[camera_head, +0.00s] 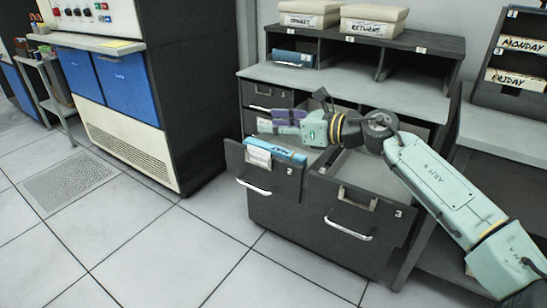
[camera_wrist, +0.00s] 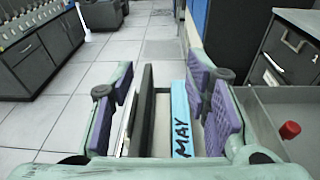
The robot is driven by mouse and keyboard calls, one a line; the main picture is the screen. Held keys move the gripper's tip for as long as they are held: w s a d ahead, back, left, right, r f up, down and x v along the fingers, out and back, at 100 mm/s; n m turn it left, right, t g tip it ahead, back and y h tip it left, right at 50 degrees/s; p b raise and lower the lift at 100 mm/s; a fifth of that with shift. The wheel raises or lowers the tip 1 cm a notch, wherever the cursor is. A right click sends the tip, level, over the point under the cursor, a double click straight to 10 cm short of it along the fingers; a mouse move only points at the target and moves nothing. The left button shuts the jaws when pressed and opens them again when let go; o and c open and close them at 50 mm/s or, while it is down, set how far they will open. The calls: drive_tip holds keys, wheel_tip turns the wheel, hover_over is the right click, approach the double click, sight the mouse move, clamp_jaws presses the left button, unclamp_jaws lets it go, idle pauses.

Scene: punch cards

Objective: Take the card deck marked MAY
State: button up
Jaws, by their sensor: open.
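The light-blue card deck marked MAY (camera_head: 275,150) lies in the open drawer numbered 2 (camera_head: 262,184), near its front. It also shows in the wrist view (camera_wrist: 181,122), with dark MAY lettering facing me. My gripper (camera_head: 276,121) is open and empty, over the drawer and close above the deck. In the wrist view its purple-padded fingers (camera_wrist: 163,95) straddle the view of the deck, which is nearer the right finger. I cannot tell how deep the fingertips are relative to the deck.
The drawer numbered 3 (camera_head: 352,215) is also open, beside drawer 2. A desk (camera_head: 350,88) with cubbies is behind; another blue deck (camera_head: 293,58) lies in its left cubby. The tiled floor (camera_head: 165,250) in front is clear.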

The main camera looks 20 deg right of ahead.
drive_tip(key=g+h, duration=0.1)
drive_tip(key=h, duration=0.1)
approach(274, 147)
drive_tip(key=p+x, duration=0.1)
drive_tip(key=x, duration=0.2)
drive_tip(key=shift+w+a+f, duration=0.2)
drive_tip(key=shift+w+f, duration=0.05)
drive_tip(key=shift+f, duration=0.1)
drive_tip(key=shift+w+a+f, duration=0.25)
drive_tip(key=shift+w+a, duration=0.05)
drive_tip(key=shift+w, duration=0.15)
drive_tip(key=p+x, duration=0.1)
drive_tip(key=x, duration=0.2)
drive_tip(key=p+x, duration=0.1)
drive_tip(key=shift+w+a+r+p, duration=0.15)
drive_tip(key=shift+a+r+p, duration=0.05)
drive_tip(key=shift+a+p, duration=0.1)
drive_tip(key=shift+w+a+f, duration=0.15)
drive_tip(key=shift+w+f, duration=0.1)
drive_tip(key=shift+w, duration=0.05)
clamp_jaws()
